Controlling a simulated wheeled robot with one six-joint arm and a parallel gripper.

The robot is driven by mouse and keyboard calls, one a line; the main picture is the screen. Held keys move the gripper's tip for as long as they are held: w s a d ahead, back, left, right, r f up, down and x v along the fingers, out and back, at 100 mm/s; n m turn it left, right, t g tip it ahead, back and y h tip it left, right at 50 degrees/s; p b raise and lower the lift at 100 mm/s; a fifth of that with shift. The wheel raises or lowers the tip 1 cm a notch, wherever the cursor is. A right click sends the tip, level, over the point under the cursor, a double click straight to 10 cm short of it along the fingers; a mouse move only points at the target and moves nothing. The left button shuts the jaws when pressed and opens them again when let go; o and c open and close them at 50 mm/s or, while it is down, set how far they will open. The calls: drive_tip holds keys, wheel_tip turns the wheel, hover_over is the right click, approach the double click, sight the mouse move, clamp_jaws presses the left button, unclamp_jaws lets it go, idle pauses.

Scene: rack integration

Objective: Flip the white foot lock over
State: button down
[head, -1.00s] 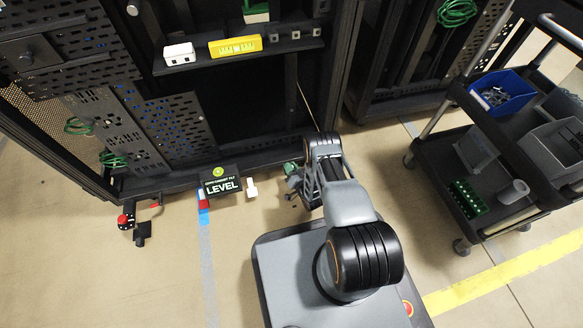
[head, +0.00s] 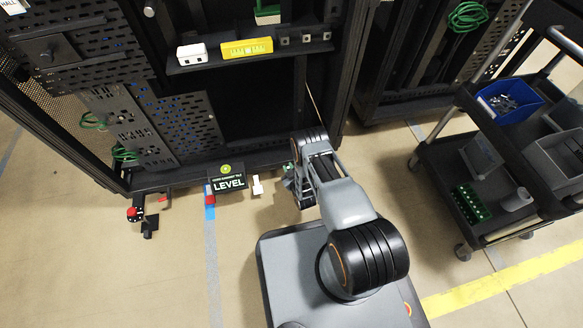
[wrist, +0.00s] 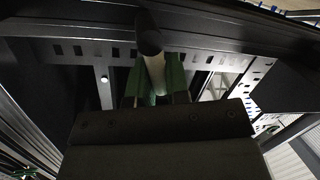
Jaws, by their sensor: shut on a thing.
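A small white upright piece (head: 257,185), which looks like the white foot lock, stands at the foot of the rack, just right of the LEVEL sign. My gripper (head: 288,171) is low at the rack's front edge, to the right of that piece, and my own arm partly hides it. In the wrist view, the green fingers of my gripper (wrist: 154,84) are shut on a pale shaft with a dark round end (wrist: 148,42). I cannot tell whether this shaft belongs to the white piece.
The black LEVEL sign (head: 228,178) stands close to the left. A red-and-black foot piece (head: 137,214) is by the rack's left corner. The rack shelf (head: 250,60) overhangs above. A dark cart (head: 500,150) stands at the right.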

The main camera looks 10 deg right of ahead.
drive_tip(key=shift+a+f+n+h, duration=0.15)
drive_tip(key=shift+a+n+h, duration=0.1)
drive_tip(key=shift+n, duration=0.35)
drive_tip(key=shift+a+f+n+h, duration=0.1)
drive_tip(key=shift+a+n+h, duration=0.1)
drive_tip(key=shift+n, duration=0.4)
drive_tip(key=c, duration=1.1)
unclamp_jaws()
